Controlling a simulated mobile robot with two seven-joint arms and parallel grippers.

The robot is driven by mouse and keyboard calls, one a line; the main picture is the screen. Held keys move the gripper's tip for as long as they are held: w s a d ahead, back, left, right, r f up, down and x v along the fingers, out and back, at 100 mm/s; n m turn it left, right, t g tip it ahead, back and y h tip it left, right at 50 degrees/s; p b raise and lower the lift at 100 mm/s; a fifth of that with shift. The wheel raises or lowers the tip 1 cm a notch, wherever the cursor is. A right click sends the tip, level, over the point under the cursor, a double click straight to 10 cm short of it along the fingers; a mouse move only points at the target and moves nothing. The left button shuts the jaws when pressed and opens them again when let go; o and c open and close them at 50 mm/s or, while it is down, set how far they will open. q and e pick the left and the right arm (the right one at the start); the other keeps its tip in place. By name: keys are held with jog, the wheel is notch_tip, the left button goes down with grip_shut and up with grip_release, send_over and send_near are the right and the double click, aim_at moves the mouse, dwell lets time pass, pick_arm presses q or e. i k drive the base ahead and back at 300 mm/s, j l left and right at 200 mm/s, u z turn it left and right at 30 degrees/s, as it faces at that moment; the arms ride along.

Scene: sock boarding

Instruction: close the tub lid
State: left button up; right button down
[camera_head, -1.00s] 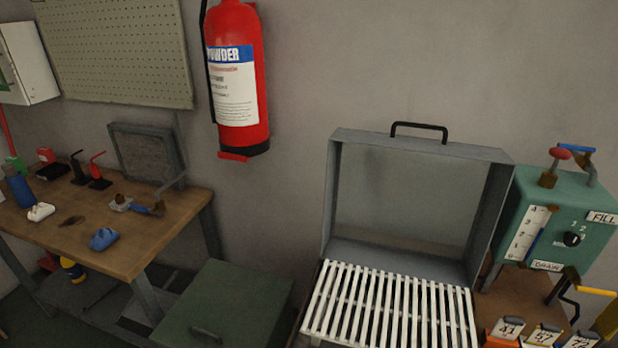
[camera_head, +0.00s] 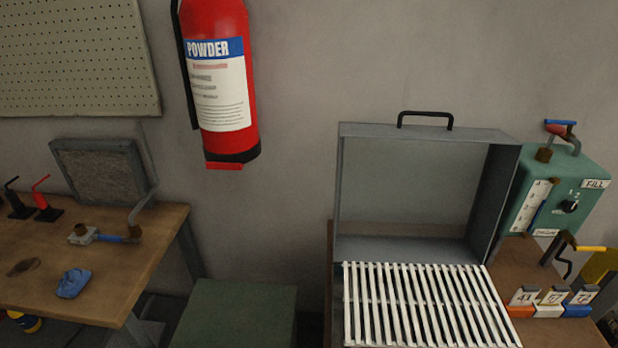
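The tub lid (camera_head: 430,131) is a grey metal box-shaped cover with a black handle (camera_head: 425,115) on its top edge. It stands upright, open, at the back of the tub, its hollow side facing me. White slats (camera_head: 425,305) lie in front of it, over what looks like the tub opening; the tub body is mostly below the picture. Neither of my grippers is in view.
A green control box (camera_head: 555,205) with levers stands right of the lid. Numbered tags (camera_head: 552,298) sit before it. A wooden bench (camera_head: 120,270) and a green box (camera_head: 240,310) are at left. A red extinguisher (camera_head: 222,90) hangs on the wall.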

aim_at(500, 165)
jog(key=i+j, duration=0.1)
jog(key=j, duration=0.4)
jog(key=i+j, duration=0.1)
jog(key=j, duration=0.4)
jog(key=i+j, duration=0.1)
jog(key=j, duration=0.45)
